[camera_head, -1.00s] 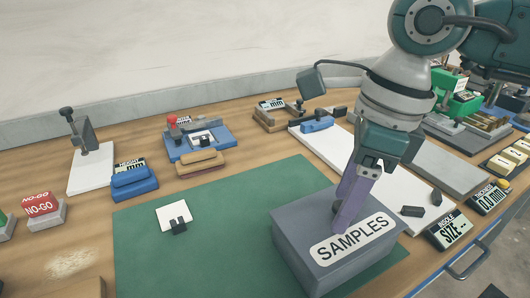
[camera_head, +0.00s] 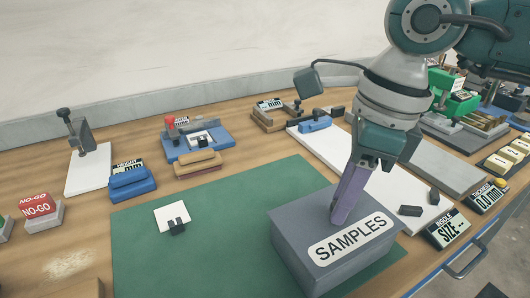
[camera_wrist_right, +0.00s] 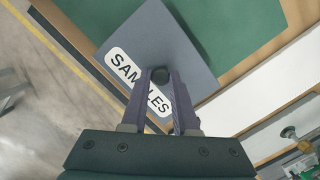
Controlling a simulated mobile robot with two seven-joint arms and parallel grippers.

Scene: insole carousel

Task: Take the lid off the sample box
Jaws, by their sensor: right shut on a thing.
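The grey sample box (camera_head: 310,255) sits on the green mat at the front right, with a white SAMPLES label on it. Its flat grey lid (camera_head: 300,215) is on top, and the lid's top also shows in the right wrist view (camera_wrist_right: 165,35). My right gripper (camera_head: 338,214) points down onto the lid. In the right wrist view its purple fingers (camera_wrist_right: 160,88) are shut on the dark round knob (camera_wrist_right: 160,76) of the lid. No gap between lid and box can be made out. My left gripper is not in view.
The green mat (camera_head: 170,255) is mostly clear left of the box, with a small white plate with a dark clip (camera_head: 172,217) on it. A white board (camera_head: 385,185) lies behind the box. A size display (camera_head: 447,229) stands close to its right.

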